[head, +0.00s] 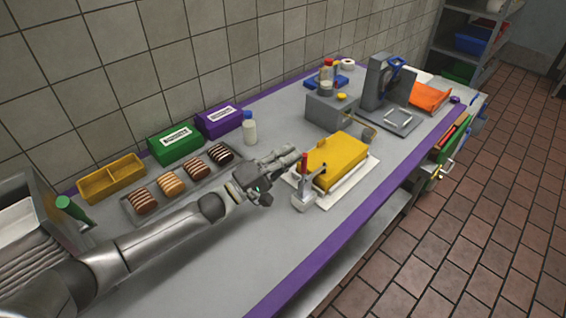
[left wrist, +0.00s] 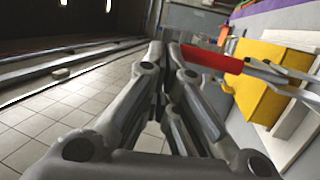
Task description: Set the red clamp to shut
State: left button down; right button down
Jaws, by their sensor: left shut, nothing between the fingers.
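The red clamp (head: 304,166) stands at the near left corner of the yellow block (head: 338,153). Its red handle points upward in the head view, above a grey metal base. My left gripper (head: 296,155) is shut and empty, with its fingertips close beside the upper part of the red handle, on its left. In the left wrist view the red handle (left wrist: 212,59) lies just right of my fingertips (left wrist: 165,50), with its metal lever running right over the yellow block (left wrist: 265,85). I cannot tell whether fingertips and handle touch. My right gripper is not in view.
The block rests on a white board (head: 358,177) on the grey, purple-edged table. A white bottle (head: 249,130) stands behind the gripper. A grey box (head: 318,112) and press (head: 378,82) stand farther back.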

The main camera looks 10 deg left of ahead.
pick_arm(q)
jog(key=shift+w+d+r, duration=0.15)
jog(key=shift+w, duration=0.15)
dwell(0.5)
